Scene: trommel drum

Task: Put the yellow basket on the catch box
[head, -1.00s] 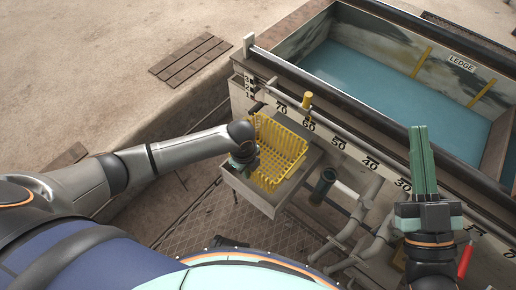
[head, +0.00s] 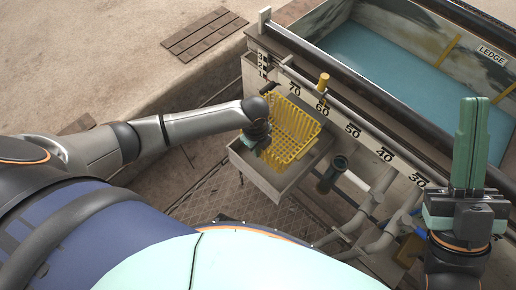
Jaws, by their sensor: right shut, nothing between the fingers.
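The yellow basket (head: 296,127), an open slatted basket, is over the grey catch box (head: 262,176) at the side of the tank. I cannot tell whether it rests on the box or is held just above it. My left gripper (head: 257,144) is at the basket's left side, pointing down. Its fingertips are mostly hidden, so its grip on the basket is unclear. My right gripper (head: 471,140) points up at the right, away from the basket, with its green fingers together and empty.
The tank (head: 375,60) with blue-green water and a numbered scale stands behind. A dark-capped pipe (head: 331,174) and grey pipes (head: 372,212) are right of the box. A yellow-topped post (head: 323,82) rises behind the basket. Mesh floor lies below.

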